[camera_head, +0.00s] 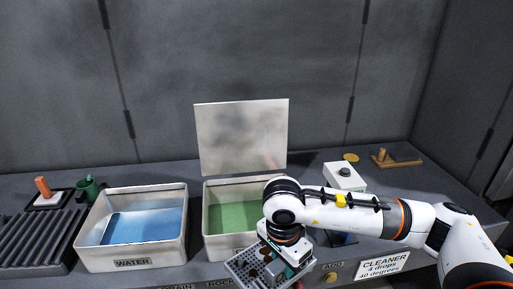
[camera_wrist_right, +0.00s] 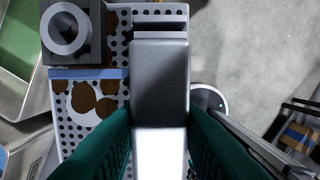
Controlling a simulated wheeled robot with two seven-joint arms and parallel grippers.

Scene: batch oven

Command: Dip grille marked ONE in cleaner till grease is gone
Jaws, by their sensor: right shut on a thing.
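My right gripper (camera_head: 287,255) is shut on the grey handle (camera_wrist_right: 160,75) of a perforated metal grille (camera_head: 243,268). Its fingers (camera_wrist_right: 160,140) clasp the handle from both sides in the right wrist view. Brown grease spots (camera_wrist_right: 84,98) cover parts of the grille. I cannot read a mark on it. The grille hangs in front of the tank of green liquid (camera_head: 228,218), apart from the liquid. The green liquid also shows in the wrist view (camera_wrist_right: 22,40). A card (camera_head: 382,265) reads "CLEANER 4 drops 40 degrees". My left gripper is not in view.
A tank labelled WATER (camera_head: 133,263) with blue liquid stands left of the green one. A pale upright panel (camera_head: 242,135) rises behind the green tank. A dark ribbed rack (camera_head: 32,243) is far left. A white box (camera_head: 345,178) stands behind my right arm.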

